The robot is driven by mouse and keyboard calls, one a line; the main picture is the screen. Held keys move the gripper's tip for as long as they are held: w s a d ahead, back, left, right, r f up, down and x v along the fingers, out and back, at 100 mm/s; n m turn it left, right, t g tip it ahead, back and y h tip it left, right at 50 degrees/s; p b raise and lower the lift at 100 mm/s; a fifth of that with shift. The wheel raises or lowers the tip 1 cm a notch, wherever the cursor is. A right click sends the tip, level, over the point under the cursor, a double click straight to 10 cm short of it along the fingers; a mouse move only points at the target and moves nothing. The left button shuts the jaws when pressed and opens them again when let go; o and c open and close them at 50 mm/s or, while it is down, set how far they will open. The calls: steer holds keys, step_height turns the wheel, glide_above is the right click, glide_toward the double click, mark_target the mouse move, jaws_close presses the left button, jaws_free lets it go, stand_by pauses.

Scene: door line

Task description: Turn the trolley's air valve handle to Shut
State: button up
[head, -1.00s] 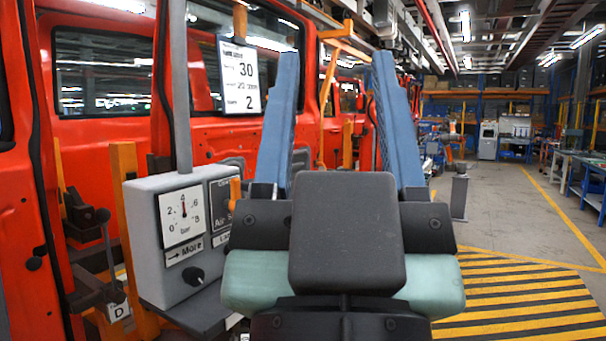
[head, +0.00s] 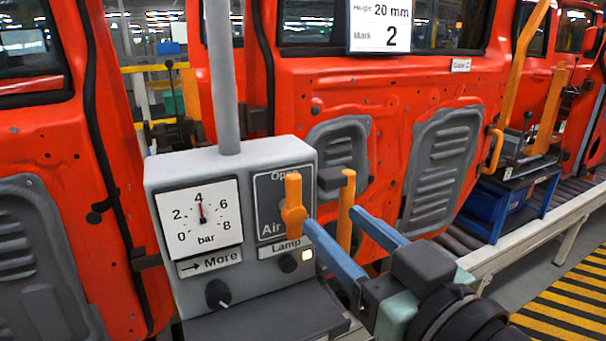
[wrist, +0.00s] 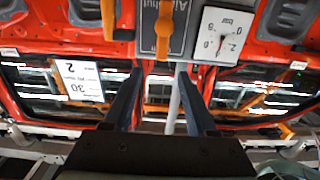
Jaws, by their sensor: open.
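The trolley's grey valve box (head: 230,155) stands at centre left in the head view. Its orange air valve handle (head: 293,205) is upright on a dark plate (head: 268,205), pointing up toward the word Open. The handle also shows at the top of the upside-down wrist view (wrist: 163,32), where the plate reads Air and Shut. My gripper (head: 332,217) is open, its blue fingers pointing toward the box. In the head view one fingertip overlaps the handle's right side; contact cannot be told. In the wrist view the handle lies beyond the fingertips (wrist: 158,70), with nothing between them.
A gauge (head: 200,215) reads about 4 bar. Below are a black knob (head: 217,293) by a More label and a Lamp knob (head: 288,262) beside a small light. A grey post (head: 223,80) rises from the box. Red doors (head: 390,100) stand close behind. Striped floor (head: 570,305) is clear at right.

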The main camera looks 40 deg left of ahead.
mark_target(296, 185)
steer(key=p+x, duration=0.2)
steer(key=x, duration=0.3)
steer(key=p+x, duration=0.2)
steer(key=x, duration=0.3)
steer(key=shift+s+a+r, duration=0.1)
steer(key=shift+a+r, duration=0.15)
steer(key=shift+a, duration=0.15)
steer(key=shift+w+a+f+p, duration=0.15)
steer(key=shift+w+a+p, duration=0.2)
steer(key=shift+a, duration=0.25)
jaws_close()
